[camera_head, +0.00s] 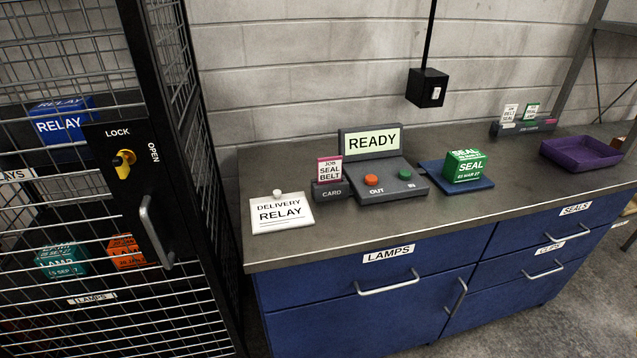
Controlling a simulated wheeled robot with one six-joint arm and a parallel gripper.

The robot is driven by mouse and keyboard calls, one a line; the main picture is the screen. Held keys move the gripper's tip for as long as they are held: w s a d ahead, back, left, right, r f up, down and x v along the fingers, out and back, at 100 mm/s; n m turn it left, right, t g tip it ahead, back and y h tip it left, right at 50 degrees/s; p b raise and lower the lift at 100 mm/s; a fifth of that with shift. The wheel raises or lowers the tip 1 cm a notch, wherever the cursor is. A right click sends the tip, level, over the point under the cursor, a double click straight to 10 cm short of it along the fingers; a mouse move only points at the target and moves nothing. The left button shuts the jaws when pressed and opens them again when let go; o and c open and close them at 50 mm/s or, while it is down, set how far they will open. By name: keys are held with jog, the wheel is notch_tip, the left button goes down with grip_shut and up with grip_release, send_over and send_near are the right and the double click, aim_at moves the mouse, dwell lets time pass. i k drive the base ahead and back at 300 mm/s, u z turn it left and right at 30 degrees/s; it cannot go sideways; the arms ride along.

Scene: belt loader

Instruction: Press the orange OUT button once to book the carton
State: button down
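The orange OUT button (371,181) sits on the sloped front of a dark grey terminal (391,190) on the counter. A green IN button (405,174) is to its right. The terminal's display (372,141) reads READY. A red-edged card (329,170) reading JOB SEAL BELT stands upright in the CARD slot block (331,191) at the terminal's left. A green SEAL carton (464,165) rests on a blue pad (433,169) right of the terminal. My gripper is not in view, and nothing covers the buttons.
A white DELIVERY RELAY sign (282,213) lies left of the terminal. A mesh cage with a lock panel (130,190) and protruding handle stands at left. A purple tray (580,152) and a card rack (523,128) are at the right. The counter's front strip is clear.

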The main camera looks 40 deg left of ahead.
aim_at(369, 179)
jog(key=u, duration=1.5)
jog(key=i, duration=1)
